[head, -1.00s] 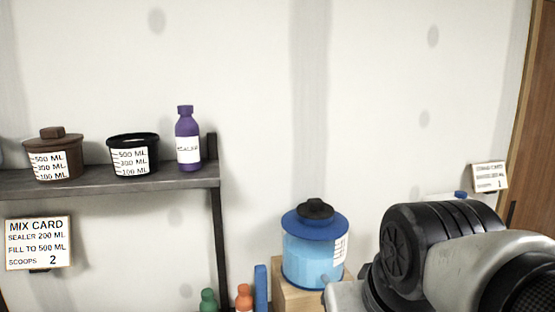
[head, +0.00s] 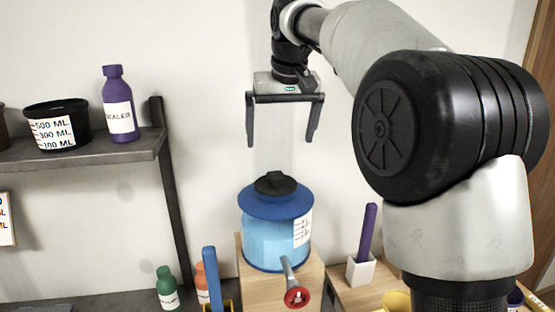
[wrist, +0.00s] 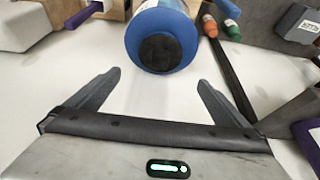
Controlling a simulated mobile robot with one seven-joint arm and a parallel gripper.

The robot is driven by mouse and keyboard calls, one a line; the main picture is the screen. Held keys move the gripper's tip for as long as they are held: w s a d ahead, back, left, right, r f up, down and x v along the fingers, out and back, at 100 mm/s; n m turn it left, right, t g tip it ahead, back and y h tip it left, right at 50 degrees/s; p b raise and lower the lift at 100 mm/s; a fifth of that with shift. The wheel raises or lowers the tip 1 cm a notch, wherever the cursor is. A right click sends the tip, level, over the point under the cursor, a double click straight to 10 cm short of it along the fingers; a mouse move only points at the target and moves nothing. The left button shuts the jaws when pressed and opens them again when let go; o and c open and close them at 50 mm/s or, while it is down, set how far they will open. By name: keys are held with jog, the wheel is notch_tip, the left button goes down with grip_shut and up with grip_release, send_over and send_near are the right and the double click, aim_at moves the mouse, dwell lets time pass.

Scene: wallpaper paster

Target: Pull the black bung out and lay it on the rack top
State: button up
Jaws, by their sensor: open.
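The black bung (head: 275,184) sits in the top of a blue-lidded container (head: 262,240) filled with light blue liquid, which stands on a wooden block. In the wrist view the bung (wrist: 160,54) is a dark disc in the blue lid, beyond the fingertips. My gripper (head: 279,140) is open and empty, pointing down above the bung and apart from it. It also shows in the wrist view (wrist: 160,82). The rack top (head: 70,150) is the dark shelf at left.
On the rack stand a black measuring tub (head: 57,128) and a purple sealer bottle (head: 118,105). A red-handled tap (head: 297,297) juts from the container's front. A white holder (head: 360,270) with a purple stick stands right. Green (head: 166,285) and orange bottles are below left.

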aim_at(275, 172)
jog(key=x, duration=1.6)
jog(key=shift+d, duration=0.1)
jog(key=c, duration=0.9)
jog(key=shift+r+p, duration=1.5)
jog(key=shift+r, duration=0.25)
jog(key=shift+r, duration=2)
